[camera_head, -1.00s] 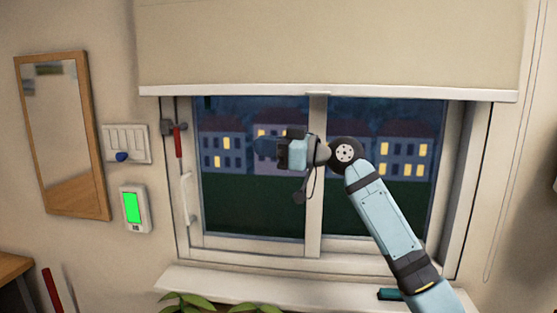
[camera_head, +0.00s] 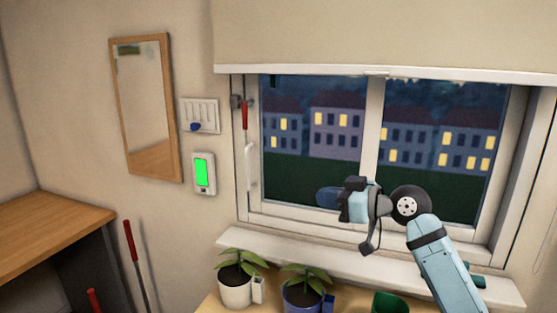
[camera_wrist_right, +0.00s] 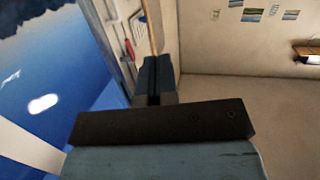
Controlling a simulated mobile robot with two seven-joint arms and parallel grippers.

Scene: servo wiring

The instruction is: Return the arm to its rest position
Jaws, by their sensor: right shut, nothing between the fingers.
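My right arm, light blue with black joints, comes in from the lower right in the head view. Its gripper (camera_head: 328,198) points left in front of the lower part of the window. In the right wrist view the two blue fingers (camera_wrist_right: 154,82) lie together with nothing between them. The gripper is clear of the window and sill as far as I can see. My left gripper is not in view.
The window (camera_head: 375,140) has a blind (camera_head: 380,35) above and a sill (camera_head: 400,270) below. Potted plants (camera_head: 237,290) (camera_head: 303,298) and a green pot (camera_head: 390,303) stand under the arm. A mirror (camera_head: 147,115), switch panel (camera_head: 205,117) and green-screened device (camera_head: 203,174) hang left. A wooden worktop (camera_head: 50,225) is at far left.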

